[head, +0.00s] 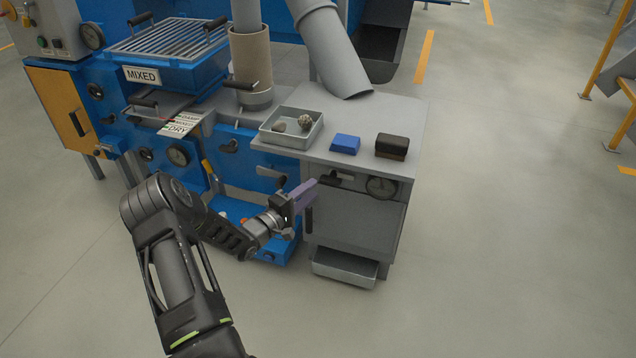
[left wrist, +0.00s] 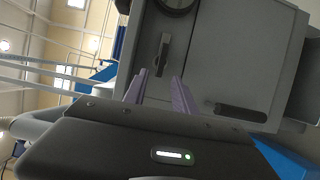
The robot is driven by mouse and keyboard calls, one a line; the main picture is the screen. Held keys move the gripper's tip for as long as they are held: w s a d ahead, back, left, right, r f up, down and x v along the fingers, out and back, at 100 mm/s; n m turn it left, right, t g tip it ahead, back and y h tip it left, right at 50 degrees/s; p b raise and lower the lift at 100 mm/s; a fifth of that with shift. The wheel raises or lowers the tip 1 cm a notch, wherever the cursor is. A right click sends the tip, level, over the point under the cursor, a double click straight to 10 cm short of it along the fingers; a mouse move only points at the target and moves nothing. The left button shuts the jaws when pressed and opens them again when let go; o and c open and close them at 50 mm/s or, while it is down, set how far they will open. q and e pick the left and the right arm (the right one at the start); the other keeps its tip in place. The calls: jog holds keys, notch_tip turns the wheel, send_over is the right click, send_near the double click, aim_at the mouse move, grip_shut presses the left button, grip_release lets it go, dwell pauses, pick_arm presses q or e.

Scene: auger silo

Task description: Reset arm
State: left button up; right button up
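My left arm comes in from the lower left of the head view. Its gripper (head: 303,194) has purple fingers and is in front of the grey cabinet (head: 352,222), near its left front edge. In the left wrist view the two purple fingers (left wrist: 161,82) stand apart with nothing between them. Beyond them is the cabinet front (left wrist: 225,55) with a black lever handle (left wrist: 162,55), which appears apart from the fingertips. My right gripper is in neither view.
On the cabinet top are a grey tray (head: 291,128) with two lumps, a blue block (head: 345,144) and a dark brown block (head: 392,146). A blue machine (head: 200,150) stands at left.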

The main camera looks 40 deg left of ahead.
pick_arm(q)
jog(key=shift+s, duration=0.4)
dwell(0.3)
